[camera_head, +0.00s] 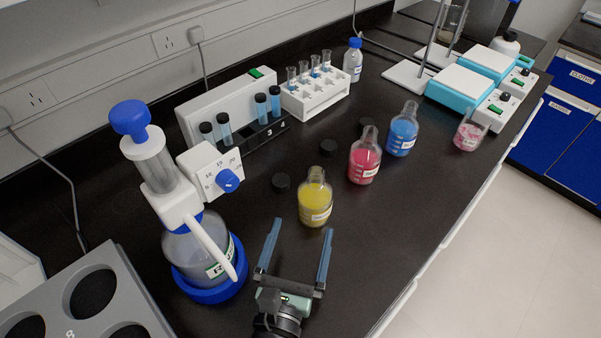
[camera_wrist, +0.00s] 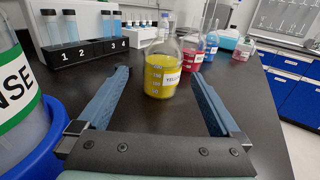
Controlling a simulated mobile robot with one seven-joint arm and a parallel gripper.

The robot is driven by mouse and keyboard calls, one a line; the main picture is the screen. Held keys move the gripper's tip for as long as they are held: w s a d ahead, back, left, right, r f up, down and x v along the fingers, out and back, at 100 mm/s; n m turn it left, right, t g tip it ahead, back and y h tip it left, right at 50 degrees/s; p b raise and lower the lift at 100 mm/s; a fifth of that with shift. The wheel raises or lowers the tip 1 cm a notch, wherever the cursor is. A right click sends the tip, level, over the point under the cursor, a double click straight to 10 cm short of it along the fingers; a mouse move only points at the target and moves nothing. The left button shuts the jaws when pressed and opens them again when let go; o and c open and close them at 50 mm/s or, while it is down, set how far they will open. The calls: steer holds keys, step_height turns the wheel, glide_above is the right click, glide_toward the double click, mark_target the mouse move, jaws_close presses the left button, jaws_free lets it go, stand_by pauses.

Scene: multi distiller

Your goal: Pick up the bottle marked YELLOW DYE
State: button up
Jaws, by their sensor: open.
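The yellow dye bottle (camera_head: 315,203) is a clear glass bottle with yellow liquid and a white label. It stands upright and uncapped on the black bench. In the wrist view the yellow bottle (camera_wrist: 162,73) is ahead, between the finger lines, its label partly reading "YELL". My gripper (camera_head: 298,245) is open and empty, low over the bench on the near side of the bottle, its fingers pointing toward it. In the wrist view my gripper (camera_wrist: 162,92) shows both blue fingers spread wide, with the bottle beyond or near their tips; contact is not visible.
A red bottle (camera_head: 364,160) and a blue bottle (camera_head: 402,132) stand behind to the right. A dispenser bottle (camera_head: 195,245) with a blue base stands close on the left. Black caps (camera_head: 281,183) lie behind the yellow bottle. The bench to its right is clear up to the edge.

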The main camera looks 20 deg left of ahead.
mark_target(310, 209)
steer(key=x, duration=0.4)
steer(key=p+x, duration=0.1)
steer(key=x, duration=0.3)
steer(key=shift+w+d+r, duration=0.1)
steer(key=shift+w+d, duration=0.1)
steer(key=shift+x, duration=2.25)
steer(key=shift+d, duration=0.1)
jaws_close()
